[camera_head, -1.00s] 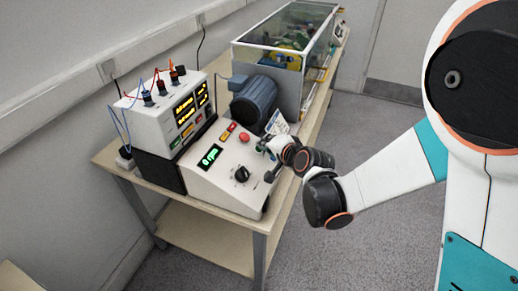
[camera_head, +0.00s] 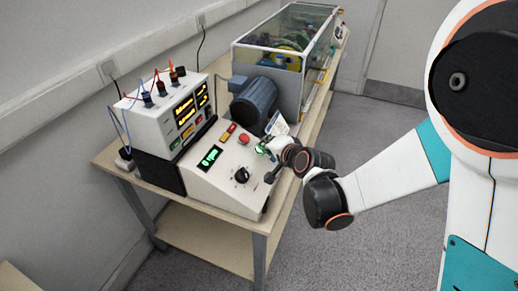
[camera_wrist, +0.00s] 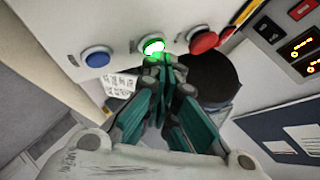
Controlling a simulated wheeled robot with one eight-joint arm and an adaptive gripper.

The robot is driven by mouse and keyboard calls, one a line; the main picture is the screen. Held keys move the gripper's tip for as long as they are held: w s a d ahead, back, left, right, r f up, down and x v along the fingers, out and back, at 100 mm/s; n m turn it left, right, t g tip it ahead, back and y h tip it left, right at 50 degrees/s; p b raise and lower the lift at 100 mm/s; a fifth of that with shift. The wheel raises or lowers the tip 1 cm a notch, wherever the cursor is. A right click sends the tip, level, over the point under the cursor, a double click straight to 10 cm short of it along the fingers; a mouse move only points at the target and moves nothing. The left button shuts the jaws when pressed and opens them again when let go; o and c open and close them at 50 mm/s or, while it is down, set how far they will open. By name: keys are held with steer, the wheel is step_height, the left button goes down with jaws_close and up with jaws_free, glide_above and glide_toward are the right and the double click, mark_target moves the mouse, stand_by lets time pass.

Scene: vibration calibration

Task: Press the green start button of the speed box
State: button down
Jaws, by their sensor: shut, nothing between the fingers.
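The speed box (camera_head: 222,187) is a white sloped console on the bench, with a green-lit display (camera_head: 209,157) reading 0 rpm and a black knob (camera_head: 241,175). Its green start button (camera_wrist: 152,46) glows bright in the wrist view, between a blue button (camera_wrist: 96,56) and a red button (camera_wrist: 203,40). My gripper (camera_wrist: 165,62) is shut and empty, with its fingertips right at the lower edge of the green button. I cannot tell whether they touch it. In the head view the gripper partly covers the button.
A dark motor (camera_head: 254,100) and a clear-covered rig (camera_head: 285,40) stand behind the box. A white instrument unit (camera_head: 160,118) with cables and lit displays stands at the left. The floor in front of the bench is clear.

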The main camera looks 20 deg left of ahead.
steer(key=shift+d+r, duration=0.25)
steer(key=shift+r, duration=0.2)
steer(key=shift+r, duration=0.1)
steer(key=shift+s+d+r+p, duration=0.1)
steer(key=shift+d+r+p, duration=0.25)
steer(key=shift+r+p, duration=0.3)
steer(key=shift+w+d+r+p, duration=0.1)
steer(key=shift+d+r+p, duration=0.35)
steer(key=shift+r, duration=0.35)
steer(key=shift+s+d+r+p, duration=0.1)
steer(key=shift+d+r+p, duration=0.2)
steer(key=shift+r+p, duration=0.35)
